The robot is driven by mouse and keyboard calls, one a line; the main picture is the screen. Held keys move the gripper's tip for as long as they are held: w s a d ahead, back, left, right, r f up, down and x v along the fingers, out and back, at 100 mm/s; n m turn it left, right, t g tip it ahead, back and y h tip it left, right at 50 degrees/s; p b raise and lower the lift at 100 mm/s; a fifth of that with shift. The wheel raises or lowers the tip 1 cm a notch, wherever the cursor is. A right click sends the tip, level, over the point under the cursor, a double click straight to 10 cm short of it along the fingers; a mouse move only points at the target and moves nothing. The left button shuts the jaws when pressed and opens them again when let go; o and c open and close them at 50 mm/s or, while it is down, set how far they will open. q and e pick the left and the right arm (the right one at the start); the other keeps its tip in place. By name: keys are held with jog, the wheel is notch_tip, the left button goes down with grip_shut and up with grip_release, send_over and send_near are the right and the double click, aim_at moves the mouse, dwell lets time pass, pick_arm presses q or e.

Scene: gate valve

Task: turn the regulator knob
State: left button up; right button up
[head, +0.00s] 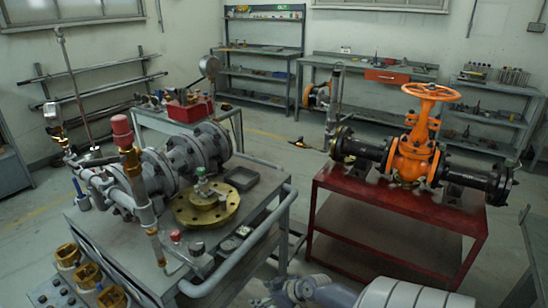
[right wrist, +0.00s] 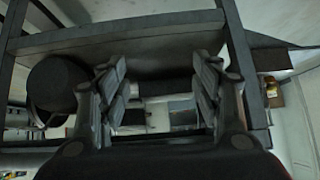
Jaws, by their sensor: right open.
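A red knob-like cap (head: 122,130) stands upright on a brass and steel fitting at the left of the head view, above the grey cart; it looks most like the regulator knob, but I cannot be sure. My right gripper (right wrist: 160,88) shows in the right wrist view with its two dark fingers spread apart and nothing between them. The red cap is not recognisable in that view. Neither gripper shows in the head view; only pale arm parts of mine appear at its bottom edge. My left gripper is in neither view.
A red stand (head: 390,205) at right holds an orange gate valve (head: 413,158). Dark frame bars (right wrist: 120,42) surround my right gripper. Floor shows between cart and stand.

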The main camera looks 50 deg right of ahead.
jog(key=s+f+g, duration=0.1)
jog(key=s+f, duration=0.3)
jog(key=f, duration=0.2)
jog(key=shift+a+m+h, duration=0.3)
jog(key=shift+a+h, duration=0.05)
jog(key=shift+h, duration=0.05)
jog(key=s+a+f+g, duration=0.2)
jog(key=s+a+f, duration=0.2)
jog(key=s+f, duration=0.3)
jog(key=s+a+f+g, duration=0.2)
jog(key=s+a+f, duration=0.1)
jog(key=s+f, duration=0.4)
jog(key=s+a+f+n+g, duration=0.1)
jog(key=s+a+f, duration=0.3)
jog(key=s+a, duration=0.4)
jog(key=s+a+f+n+g, duration=0.1)
jog(key=s+a+f+g, duration=0.1)
jog(key=s+a+f, duration=0.3)
jog(key=s+a, duration=0.2)
jog(key=s, duration=0.1)
jog(key=shift+s+a, duration=0.4)
jog(key=shift+r, duration=0.1)
